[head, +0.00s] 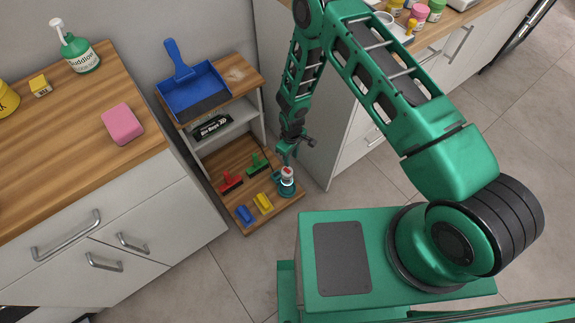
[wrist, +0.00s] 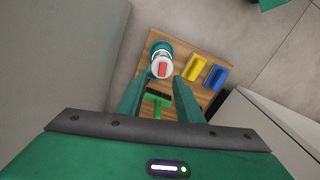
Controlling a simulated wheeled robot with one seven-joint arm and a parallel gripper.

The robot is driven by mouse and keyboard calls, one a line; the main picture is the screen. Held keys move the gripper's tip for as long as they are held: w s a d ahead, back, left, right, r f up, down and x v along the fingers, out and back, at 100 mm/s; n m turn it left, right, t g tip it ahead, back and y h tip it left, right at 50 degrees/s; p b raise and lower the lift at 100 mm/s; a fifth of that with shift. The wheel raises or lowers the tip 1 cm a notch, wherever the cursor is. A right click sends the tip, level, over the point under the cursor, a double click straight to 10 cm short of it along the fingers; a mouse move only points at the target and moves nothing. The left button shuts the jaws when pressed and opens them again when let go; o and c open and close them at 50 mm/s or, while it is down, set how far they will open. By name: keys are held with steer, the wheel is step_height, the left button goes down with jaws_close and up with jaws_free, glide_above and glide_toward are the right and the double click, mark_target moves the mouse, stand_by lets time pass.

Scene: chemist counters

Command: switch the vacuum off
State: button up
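A small teal canister with a white top, which I take to be the vacuum (head: 287,186), stands at the right front of the low wooden shelf (head: 240,229). In the wrist view the vacuum (wrist: 161,50) shows a red switch (wrist: 162,69) on its white top; I cannot tell the switch's position. My gripper (head: 287,158) points down, just above and behind the vacuum in the head view. In the wrist view my gripper (wrist: 159,80) has its fingers apart with nothing held between them, and the vacuum's top lies just beyond the fingertips.
A green brush (head: 257,164), a red brush (head: 231,181), a yellow block (head: 263,203) and a blue block (head: 244,214) lie close by on the low shelf. Above are a box of bin bags (head: 211,127) and a blue dustpan (head: 192,92). Cabinets flank the shelf.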

mark_target(289, 172)
steer(key=f, duration=0.9)
steer(key=shift+s+a+f, duration=0.15)
steer(key=shift+a+f, duration=0.15)
steer(key=shift+a, duration=0.1)
jaws_close()
